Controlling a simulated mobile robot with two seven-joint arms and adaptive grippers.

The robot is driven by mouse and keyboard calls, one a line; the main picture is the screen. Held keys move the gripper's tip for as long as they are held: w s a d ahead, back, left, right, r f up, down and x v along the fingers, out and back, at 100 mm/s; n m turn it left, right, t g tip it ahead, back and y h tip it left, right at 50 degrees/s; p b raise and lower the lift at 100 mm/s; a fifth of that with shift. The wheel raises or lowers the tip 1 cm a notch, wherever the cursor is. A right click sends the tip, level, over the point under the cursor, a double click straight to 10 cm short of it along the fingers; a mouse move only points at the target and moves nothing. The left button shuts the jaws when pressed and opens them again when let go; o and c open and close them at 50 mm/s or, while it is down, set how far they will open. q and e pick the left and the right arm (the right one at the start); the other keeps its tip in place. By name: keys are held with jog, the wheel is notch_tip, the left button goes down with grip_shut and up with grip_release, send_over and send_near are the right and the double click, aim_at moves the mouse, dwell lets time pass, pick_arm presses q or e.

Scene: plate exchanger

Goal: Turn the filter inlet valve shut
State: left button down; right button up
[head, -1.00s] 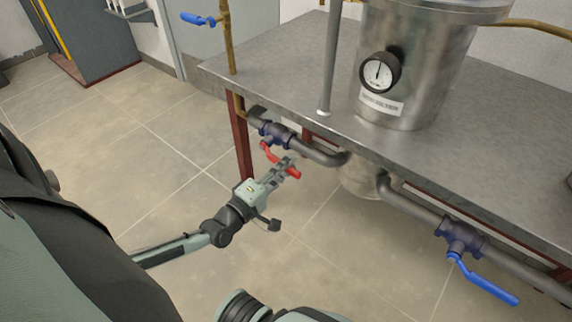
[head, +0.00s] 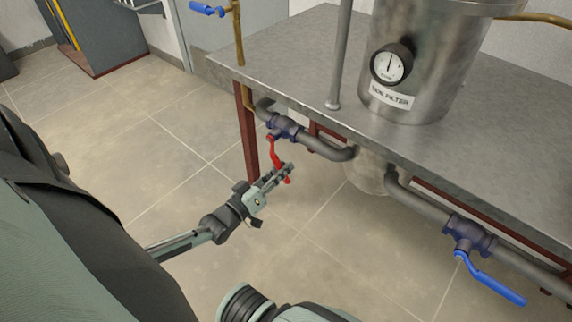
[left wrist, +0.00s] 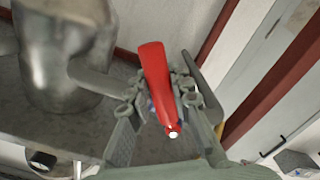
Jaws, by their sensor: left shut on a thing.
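The red valve handle (head: 275,153) hangs down and slightly right from a dark blue valve body (head: 284,127) on the grey pipe below the bench's front edge. My left gripper (head: 285,175) is shut on the lower part of this handle, reaching in from the lower left. The fingers partly hide the handle in the head view. My right gripper is not in view.
A steel filter vessel (head: 424,70) with a gauge (head: 391,64) and a "SIDE FILTER" label stands on the grey bench (head: 300,75). A blue-handled valve (head: 490,280) is at lower right, another blue handle (head: 207,9) at upper left. A red-brown bench leg (head: 247,135) stands close behind. Floor in front is clear.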

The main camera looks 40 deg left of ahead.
pick_arm(q)
jog(key=shift+w+a+f+m, duration=0.1)
jog(key=shift+a+f+m, duration=0.15)
jog(key=shift+a+m, duration=0.8)
jog(key=shift+w+a+f+m, duration=0.1)
jog(key=shift+a+f+m, duration=0.2)
jog(key=shift+a+m, duration=0.65)
jog(key=shift+a+f+m, duration=0.25)
jog(key=shift+a+m, duration=0.4)
jog(key=shift+m, duration=0.75)
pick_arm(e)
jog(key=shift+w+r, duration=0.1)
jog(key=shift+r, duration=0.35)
pick_arm(q)
jog(key=shift+a, duration=0.1)
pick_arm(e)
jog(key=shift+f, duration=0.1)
pick_arm(q)
jog(key=c, duration=1.4)
grip_release()
jog(key=shift+o, duration=0.3)
jog(key=shift+s, duration=0.1)
